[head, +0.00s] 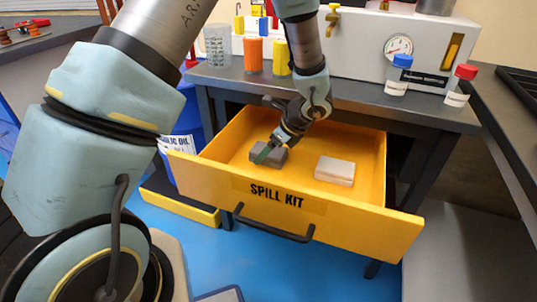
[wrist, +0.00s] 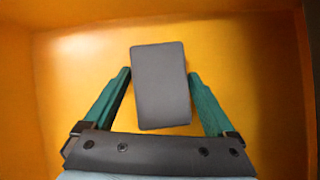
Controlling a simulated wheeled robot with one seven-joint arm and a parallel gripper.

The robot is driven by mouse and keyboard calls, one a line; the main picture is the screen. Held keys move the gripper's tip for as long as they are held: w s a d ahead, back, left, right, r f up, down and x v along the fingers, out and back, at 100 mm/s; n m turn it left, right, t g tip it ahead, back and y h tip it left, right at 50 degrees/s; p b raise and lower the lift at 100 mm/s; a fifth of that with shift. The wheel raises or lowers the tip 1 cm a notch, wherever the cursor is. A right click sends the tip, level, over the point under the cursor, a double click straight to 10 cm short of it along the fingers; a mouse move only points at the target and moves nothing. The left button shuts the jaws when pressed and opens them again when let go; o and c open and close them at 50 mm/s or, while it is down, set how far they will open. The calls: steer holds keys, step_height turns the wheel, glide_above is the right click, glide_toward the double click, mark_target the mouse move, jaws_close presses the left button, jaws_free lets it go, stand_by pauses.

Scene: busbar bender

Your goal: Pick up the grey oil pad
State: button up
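The grey oil pad (wrist: 161,86) is a dark grey block lying in the open yellow drawer marked SPILL KIT. In the head view the grey pad (head: 270,153) is at the left of the drawer, partly hidden by my gripper (head: 272,146). In the wrist view my gripper (wrist: 160,80) is open, with one green finger on each side of the pad. A gap shows at the left finger; the right fingertip is very close to the pad's edge, and I cannot tell if it touches.
A pale beige block (head: 335,170) lies to the right in the same drawer (head: 300,212). The drawer walls surround my gripper. Above, the bench top (head: 345,92) holds orange and yellow containers and two small bottles. A blue drum (head: 185,130) stands left of the drawer.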

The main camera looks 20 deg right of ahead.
steer(key=c, duration=0.6)
steer(key=shift+r, duration=0.1)
steer(key=shift+s+d+r, duration=0.2)
steer(key=shift+r, duration=0.05)
steer(key=s+d+r, duration=0.7)
steer(key=s, duration=0.4)
steer(key=shift+d+r+p, duration=0.2)
steer(key=shift+d+p, duration=0.2)
steer(key=shift+p, duration=0.05)
